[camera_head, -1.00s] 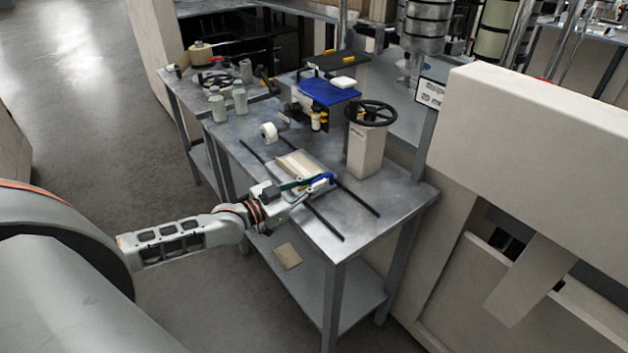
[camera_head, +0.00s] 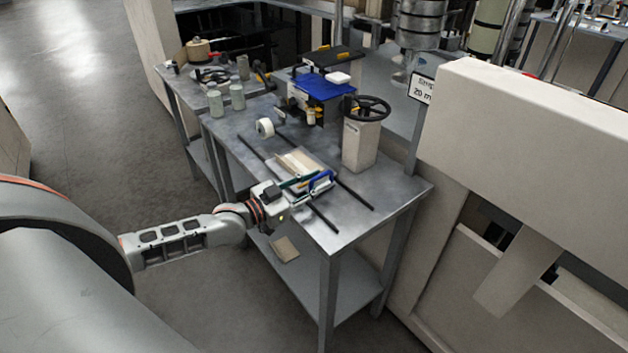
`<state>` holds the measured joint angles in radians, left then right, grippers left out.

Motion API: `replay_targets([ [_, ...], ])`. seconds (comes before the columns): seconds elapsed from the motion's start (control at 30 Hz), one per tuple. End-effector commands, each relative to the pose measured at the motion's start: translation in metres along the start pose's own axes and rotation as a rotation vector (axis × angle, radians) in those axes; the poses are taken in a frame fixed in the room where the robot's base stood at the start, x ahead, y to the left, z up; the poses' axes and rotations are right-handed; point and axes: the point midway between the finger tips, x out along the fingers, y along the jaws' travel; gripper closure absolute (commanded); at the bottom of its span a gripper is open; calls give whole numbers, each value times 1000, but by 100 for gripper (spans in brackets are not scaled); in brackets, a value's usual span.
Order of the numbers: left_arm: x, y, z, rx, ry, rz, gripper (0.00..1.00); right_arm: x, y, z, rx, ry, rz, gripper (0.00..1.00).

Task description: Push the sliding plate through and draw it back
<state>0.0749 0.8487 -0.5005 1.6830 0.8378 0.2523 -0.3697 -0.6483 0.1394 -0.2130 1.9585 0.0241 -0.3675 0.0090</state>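The sliding plate (camera_head: 292,163) is a pale flat plate with a tan strip on it, lying on the grey table (camera_head: 385,196) between two thin dark rails (camera_head: 355,193). My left gripper (camera_head: 318,183) is low over the table at the plate's near end. Green and blue parts show around its fingertips. The blue part there may belong to the plate's handle or to the fingers; I cannot tell which. Whether the fingers grip anything is too small to see. My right gripper is not in view.
A pale post with a black handwheel (camera_head: 367,108) stands right of the rails. A white tape roll (camera_head: 265,128), pale green jars (camera_head: 237,96) and a blue-topped unit (camera_head: 323,88) stand farther back. A large beige machine (camera_head: 520,130) is at the right.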

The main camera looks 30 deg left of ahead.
Motion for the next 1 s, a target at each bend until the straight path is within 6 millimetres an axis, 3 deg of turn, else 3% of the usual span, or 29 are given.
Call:
replay_targets([
  [0.37,-5,-2,0,-1,0,-3,74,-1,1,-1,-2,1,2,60],
  [1.0,-97,-1,1,0,-3,-1,74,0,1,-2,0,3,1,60],
])
